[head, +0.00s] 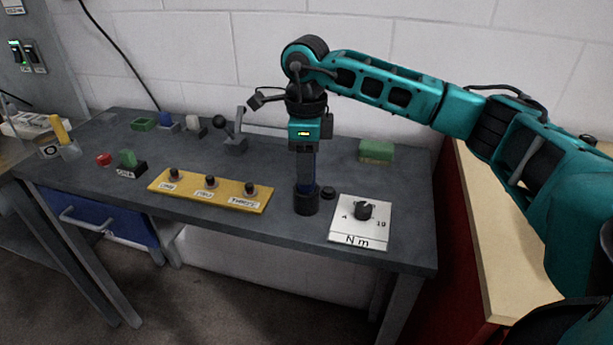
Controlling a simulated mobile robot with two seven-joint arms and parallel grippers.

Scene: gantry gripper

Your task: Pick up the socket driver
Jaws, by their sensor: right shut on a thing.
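The socket driver (307,180) shows in the head view as a dark blue upright body under my right gripper. A black cylinder (306,203) is at its lower end, over the grey table, in front of a small dark round knob. I cannot tell whether that cylinder is part of the driver or a holder around it, or whether it touches the table. My right gripper (307,156) points straight down and is shut on the upper part of the driver. The fingers hide the driver's top. My left gripper is not in view.
The grey table (285,230) carries a yellow plate (210,190) with several black knobs at left, a white "Nm" dial plate (360,222) close at right, and a green block (377,151) behind. A grey lever (235,135) stands back left. A white wall is behind.

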